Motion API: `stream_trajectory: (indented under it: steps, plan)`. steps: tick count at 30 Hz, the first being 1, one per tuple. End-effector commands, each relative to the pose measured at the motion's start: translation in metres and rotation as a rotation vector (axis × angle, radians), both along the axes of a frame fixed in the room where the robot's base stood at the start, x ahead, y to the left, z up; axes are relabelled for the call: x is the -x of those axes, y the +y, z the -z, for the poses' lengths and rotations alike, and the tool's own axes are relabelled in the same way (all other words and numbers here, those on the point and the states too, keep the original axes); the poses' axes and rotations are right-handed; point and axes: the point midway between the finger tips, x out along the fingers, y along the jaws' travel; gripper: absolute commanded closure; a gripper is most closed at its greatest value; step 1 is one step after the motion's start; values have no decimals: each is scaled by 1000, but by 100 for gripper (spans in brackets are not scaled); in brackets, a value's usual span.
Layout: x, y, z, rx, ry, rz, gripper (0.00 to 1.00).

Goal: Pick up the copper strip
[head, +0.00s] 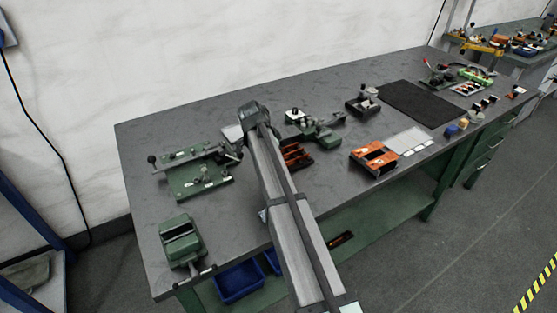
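Copper-coloured bars or strips (296,155) lie in a dark holder on the grey workbench, just right of my arm. My arm hides the holder's left part. I cannot tell from here which piece is the copper strip. My arm reaches over the bench from the bottom of the head view. Its far end (253,114) is above the bench, up and left of the holder. The fingers are hidden or too small to make out, so I cannot see whether they are open or holding anything.
A green fixture (198,172) and a green vise (181,242) stand left of my arm. A green-based device (318,133) stands behind the holder. An orange block (374,157) and a black mat (419,103) lie to the right. The bench's back left is clear.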

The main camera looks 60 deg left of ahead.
Motion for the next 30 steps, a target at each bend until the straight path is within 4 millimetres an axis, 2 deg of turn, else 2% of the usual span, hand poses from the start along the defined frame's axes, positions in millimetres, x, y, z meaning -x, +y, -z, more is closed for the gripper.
stream_trajectory:
  steps: [1, 6, 30]
  plan:
    - [0, 0, 0, 0, 0, 0, 86]
    - [0, 0, 0, 0, 0, 0, 100]
    - [0, 0, 0, 1, 0, 0, 100]
